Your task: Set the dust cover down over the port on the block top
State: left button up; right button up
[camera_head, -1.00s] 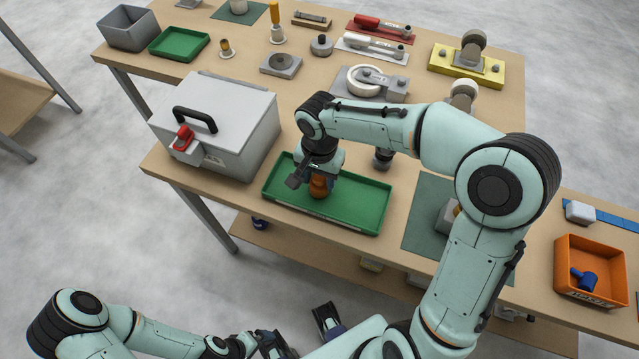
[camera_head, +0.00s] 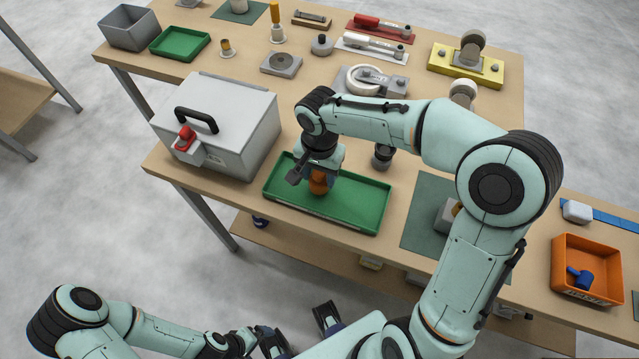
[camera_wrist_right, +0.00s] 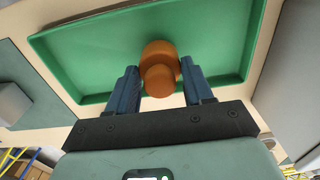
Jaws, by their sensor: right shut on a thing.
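The dust cover appears to be the orange-brown knobbed piece (camera_head: 319,183) at the green tray (camera_head: 361,218) in the head view. My right gripper (camera_head: 319,174) points down and is shut on it; in the wrist view the blue fingers (camera_wrist_right: 160,88) stand on both sides of the orange piece (camera_wrist_right: 159,66). I cannot tell whether it touches the tray floor. The grey block (camera_head: 444,214) on the dark green mat is partly behind my right arm, with a yellowish bit, perhaps the port, at its edge. My left gripper (camera_head: 298,332) is open and empty at the bottom.
A grey lidded box (camera_head: 235,115) with a black handle stands left of the tray. A dark round-based part (camera_head: 382,157) stands just behind the tray. An orange bin (camera_head: 566,248) with a blue piece is at the right. Several fixtures fill the table's back.

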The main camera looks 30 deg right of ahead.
aim_at(319, 173)
jog(key=shift+r+p, duration=1.15)
jog(key=shift+r, duration=0.85)
pick_arm(q)
jog(key=r, duration=0.1)
jog(key=w+r, duration=0.1)
jog(key=shift+w+r, duration=0.2)
jog(key=shift+r, duration=0.15)
